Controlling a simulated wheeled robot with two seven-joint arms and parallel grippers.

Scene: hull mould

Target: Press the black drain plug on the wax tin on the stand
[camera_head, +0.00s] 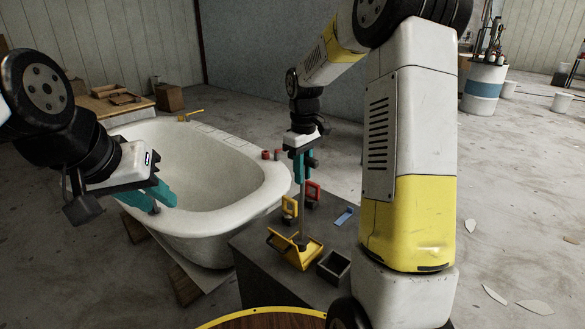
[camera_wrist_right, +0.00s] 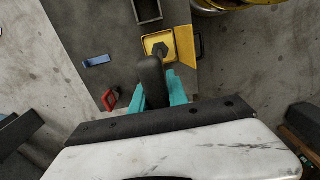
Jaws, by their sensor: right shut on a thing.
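The yellow wax tin (camera_head: 308,259) lies open on the grey stand (camera_head: 262,262), its lid raised. In the right wrist view the tin (camera_wrist_right: 149,40) shows with its lid (camera_wrist_right: 187,46) to the right. My right gripper (camera_head: 303,172) points down above the tin, shut on a dark handle (camera_wrist_right: 151,78) with a thin grey shaft (camera_head: 302,215). The shaft reaches down to the tin. A dark end piece (camera_wrist_right: 160,50), seemingly the black drain plug, shows over the tin; contact is unclear. My left gripper (camera_head: 158,197) hangs over the bathtub's near-left rim; its opening is unclear.
The white bathtub (camera_head: 190,219) stands left of the stand. Small red pieces (camera_head: 266,154) sit on the tub rim.

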